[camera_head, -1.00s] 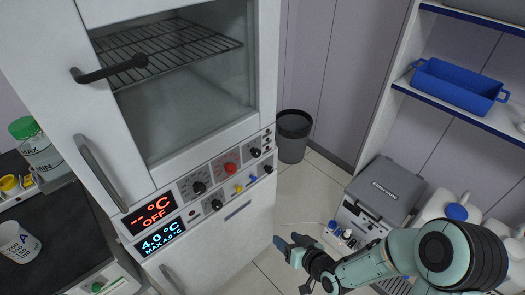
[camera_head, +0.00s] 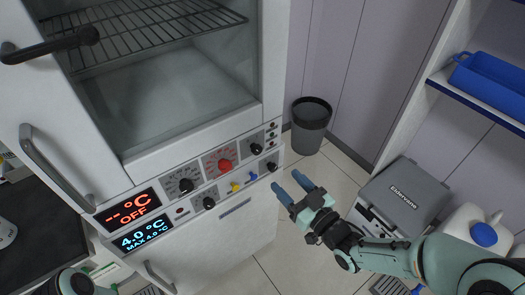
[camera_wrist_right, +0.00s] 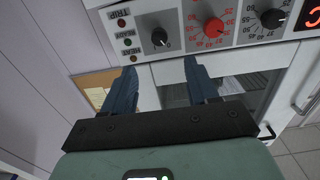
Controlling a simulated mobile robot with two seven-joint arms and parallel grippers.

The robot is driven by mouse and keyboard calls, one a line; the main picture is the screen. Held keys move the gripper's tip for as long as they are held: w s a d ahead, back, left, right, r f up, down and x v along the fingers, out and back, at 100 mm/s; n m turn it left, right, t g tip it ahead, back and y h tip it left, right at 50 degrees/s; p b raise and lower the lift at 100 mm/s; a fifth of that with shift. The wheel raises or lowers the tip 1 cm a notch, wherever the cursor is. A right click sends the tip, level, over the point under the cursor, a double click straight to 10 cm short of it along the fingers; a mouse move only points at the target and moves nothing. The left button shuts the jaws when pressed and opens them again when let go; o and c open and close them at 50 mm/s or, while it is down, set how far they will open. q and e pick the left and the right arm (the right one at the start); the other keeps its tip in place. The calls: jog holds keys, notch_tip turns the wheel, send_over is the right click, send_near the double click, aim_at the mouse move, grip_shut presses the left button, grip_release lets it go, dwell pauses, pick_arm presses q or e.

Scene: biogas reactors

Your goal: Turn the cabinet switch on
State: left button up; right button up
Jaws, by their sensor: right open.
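The white cabinet (camera_head: 215,240) has a control panel with a red knob (camera_head: 225,165), black knobs and small coloured levers. A small black switch knob (camera_head: 256,149) is at the upper row's right end, beside small indicator lights. It also shows in the right wrist view (camera_wrist_right: 159,37), with a 0 mark beside it. The upper display (camera_head: 129,210) reads "-- °C OFF"; the lower display (camera_head: 143,236) reads 4.0 °C. My right gripper (camera_head: 291,185) is open and empty, right of the panel and apart from it. Its fingers (camera_wrist_right: 160,75) point toward the panel in the wrist view. My left gripper is out of view.
A grey bin (camera_head: 310,125) stands on the floor behind. A grey-lidded device (camera_head: 395,195) and white jugs (camera_head: 470,230) are at right, below a shelf with a blue tray (camera_head: 490,80). A dark handle (camera_head: 45,47) sticks out at upper left.

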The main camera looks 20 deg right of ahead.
aim_at(259, 152)
jog(key=x, duration=1.2)
jog(key=shift+f+p, duration=0.15)
jog(key=shift+p, duration=0.15)
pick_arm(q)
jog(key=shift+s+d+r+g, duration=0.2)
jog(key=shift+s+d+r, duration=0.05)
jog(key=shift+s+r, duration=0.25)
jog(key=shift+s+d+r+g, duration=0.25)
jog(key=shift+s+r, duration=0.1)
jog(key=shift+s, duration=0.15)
pick_arm(e)
jog(key=c, duration=1)
